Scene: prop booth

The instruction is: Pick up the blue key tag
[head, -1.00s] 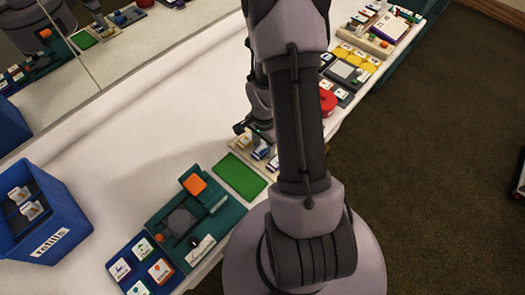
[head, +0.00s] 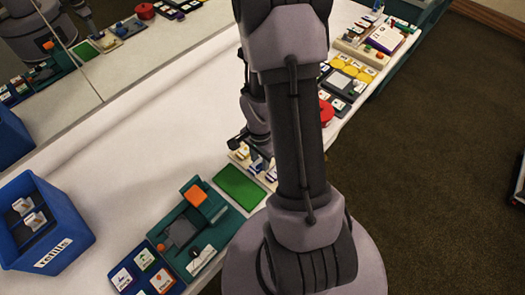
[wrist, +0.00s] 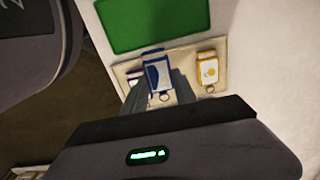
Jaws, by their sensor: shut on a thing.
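The blue key tag (wrist: 157,76) is white with a blue border and stands between the two fingers of my gripper (wrist: 159,84) in the wrist view. The fingers are shut on it. It is over a pale tag board (wrist: 222,88), with a small ring just below it. I cannot tell whether it is clear of the board. A yellow-edged tag (wrist: 208,69) is to its right and a purple-edged tag (wrist: 133,79) to its left, partly hidden by a finger. In the head view, my arm partly hides the board (head: 262,179).
A green mat (head: 239,186) lies beside the board. A teal station (head: 206,218) and a blue refills bin (head: 73,246) are nearer. A red round item (head: 326,112) and more boards are farther along the table. The middle of the white table is clear.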

